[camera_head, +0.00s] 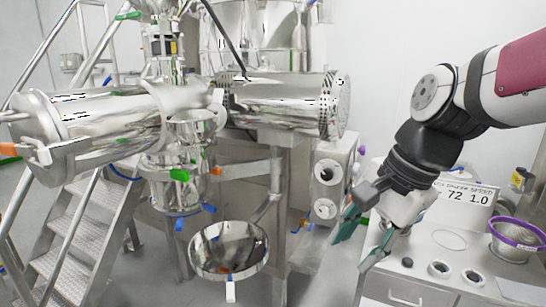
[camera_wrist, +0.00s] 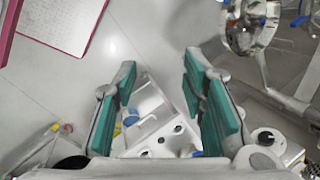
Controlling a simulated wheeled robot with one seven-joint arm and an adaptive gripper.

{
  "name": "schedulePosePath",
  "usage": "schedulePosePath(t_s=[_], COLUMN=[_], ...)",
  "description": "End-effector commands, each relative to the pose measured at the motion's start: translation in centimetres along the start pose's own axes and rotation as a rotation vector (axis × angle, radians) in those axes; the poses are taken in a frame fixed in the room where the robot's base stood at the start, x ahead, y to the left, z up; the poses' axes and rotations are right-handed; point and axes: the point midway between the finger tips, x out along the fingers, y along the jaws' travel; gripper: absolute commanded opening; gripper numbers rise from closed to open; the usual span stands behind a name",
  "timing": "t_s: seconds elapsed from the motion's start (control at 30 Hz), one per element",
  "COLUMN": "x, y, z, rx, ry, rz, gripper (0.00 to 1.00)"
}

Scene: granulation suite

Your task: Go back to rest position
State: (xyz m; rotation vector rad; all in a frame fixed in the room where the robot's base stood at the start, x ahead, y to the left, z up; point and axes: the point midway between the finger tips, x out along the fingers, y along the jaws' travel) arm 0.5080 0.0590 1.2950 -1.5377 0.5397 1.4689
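My gripper (camera_head: 362,243) hangs from my arm at the right of the head view, in front of the white bench's left end. Its two green-padded fingers are spread apart and nothing shows between them. In the wrist view my gripper (camera_wrist: 160,105) also shows open, with floor and part of a white unit visible between the fingers.
A white bench (camera_head: 385,290) with a display (camera_head: 468,195) and a purple-rimmed bowl (camera_head: 517,236) stands at right. A steel bowl (camera_head: 229,262) and steel granulation machine (camera_head: 280,105) stand at centre. Metal stairs (camera_head: 85,235) are at left. Open floor shows in the wrist view.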

Motion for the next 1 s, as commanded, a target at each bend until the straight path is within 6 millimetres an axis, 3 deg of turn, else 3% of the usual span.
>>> schedulePosePath(t_s=[0.3,0.53,0.57,0.73,1.0], x=[-3.4,-3.9,-4.0,-3.5,0.9], y=[7.3,10.6,10.8,10.9,7.1], z=[0.6,0.8,0.8,0.7,0.0], rx=[-0.663,-0.985,-1.008,-1.046,-0.835], ry=[0.233,0.374,0.383,0.381,0.15], rz=[-0.02,0.066,0.075,0.096,0.063], gripper=[0.38,0.38,0.38,0.02,0.0])
